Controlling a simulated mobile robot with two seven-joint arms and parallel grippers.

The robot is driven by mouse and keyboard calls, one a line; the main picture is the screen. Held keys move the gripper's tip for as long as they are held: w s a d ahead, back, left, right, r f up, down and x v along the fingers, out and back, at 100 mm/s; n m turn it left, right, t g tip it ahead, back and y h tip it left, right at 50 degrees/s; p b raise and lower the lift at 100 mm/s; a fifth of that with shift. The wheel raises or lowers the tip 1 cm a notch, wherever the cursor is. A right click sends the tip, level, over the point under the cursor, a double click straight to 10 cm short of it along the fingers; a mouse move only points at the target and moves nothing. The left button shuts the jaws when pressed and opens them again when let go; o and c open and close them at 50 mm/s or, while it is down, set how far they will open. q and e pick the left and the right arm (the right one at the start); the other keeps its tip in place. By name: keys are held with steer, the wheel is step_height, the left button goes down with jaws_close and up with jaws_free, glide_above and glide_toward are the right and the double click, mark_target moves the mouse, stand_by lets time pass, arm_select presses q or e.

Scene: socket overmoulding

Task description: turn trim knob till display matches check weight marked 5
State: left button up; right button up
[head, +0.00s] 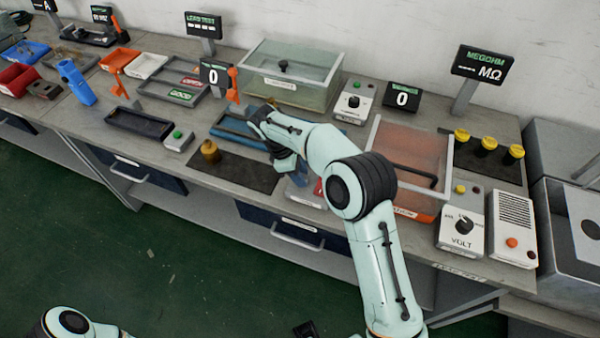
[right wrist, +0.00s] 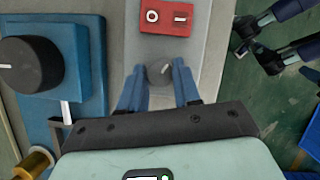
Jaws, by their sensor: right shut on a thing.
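The trim knob (right wrist: 159,72) is a small grey round knob on a grey panel (right wrist: 140,47), below a red switch. My right gripper (right wrist: 159,84) has its two blue fingers closed on either side of this knob. In the head view my right gripper (head: 288,165) is over the grey unit and hides the knob. A brass check weight (head: 210,151) stands on a dark mat left of the gripper; it also shows in the right wrist view (right wrist: 36,164). Its marking cannot be read. A display (head: 215,73) behind the weight reads 0. My left gripper is outside the views.
A blue unit with a black knob (right wrist: 30,65) stands close beside the grey panel. The red switch (right wrist: 166,17) is just beyond the fingers. Another display (head: 402,97) also reads 0. The dark mat (head: 250,175) has bare room.

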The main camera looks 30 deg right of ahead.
steer(key=m+p, duration=0.2)
steer(key=p, duration=0.1)
steer(key=m+g+y+p, duration=0.1)
steer(key=shift+w+d+r+m+p, duration=0.1)
steer(key=shift+w+r+m+p, duration=0.05)
steer(key=shift+r+m+p, duration=0.15)
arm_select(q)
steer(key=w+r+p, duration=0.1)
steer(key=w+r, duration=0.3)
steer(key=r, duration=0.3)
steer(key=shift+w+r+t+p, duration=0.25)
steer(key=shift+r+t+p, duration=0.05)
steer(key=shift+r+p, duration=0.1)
arm_select(e)
steer(key=shift+f+m+y, duration=0.25)
steer(key=shift+m+y, duration=0.15)
steer(key=shift+m, duration=0.8)
steer(key=o, duration=1)
steer(key=shift+r, duration=0.1)
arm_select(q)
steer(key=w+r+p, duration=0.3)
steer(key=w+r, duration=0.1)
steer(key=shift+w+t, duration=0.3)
arm_select(e)
steer(key=v, duration=1.3)
steer(key=shift+w, duration=0.3)
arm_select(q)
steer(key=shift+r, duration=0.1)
